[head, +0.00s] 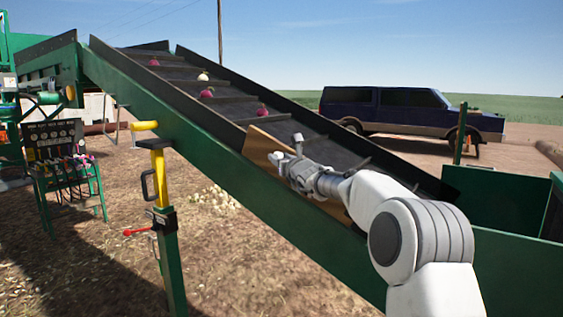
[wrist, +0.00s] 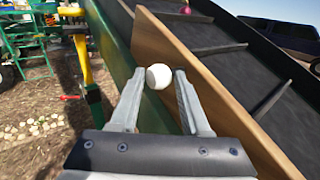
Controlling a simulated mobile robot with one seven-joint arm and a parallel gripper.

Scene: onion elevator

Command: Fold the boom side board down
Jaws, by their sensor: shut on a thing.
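The boom side board (head: 260,147) is a tan wooden plank along the near edge of the green conveyor boom. In the wrist view the board (wrist: 192,72) stands up on edge beside the belt. My gripper (head: 286,152) is at the board, and its arm hides part of the plank. In the wrist view, my gripper (wrist: 159,84) has a white round knob (wrist: 159,76) between its fingertips, against the board's outer face. The jaws are shut on this knob. How the knob joins the board is hidden.
The dark belt (head: 230,107) slopes up to the left and carries a few onions (head: 206,93). A yellow-topped green post (head: 163,200) stands at left, near a control stand (head: 60,150). A dark blue vehicle (head: 400,110) is parked behind. A green hopper (head: 510,190) is at right.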

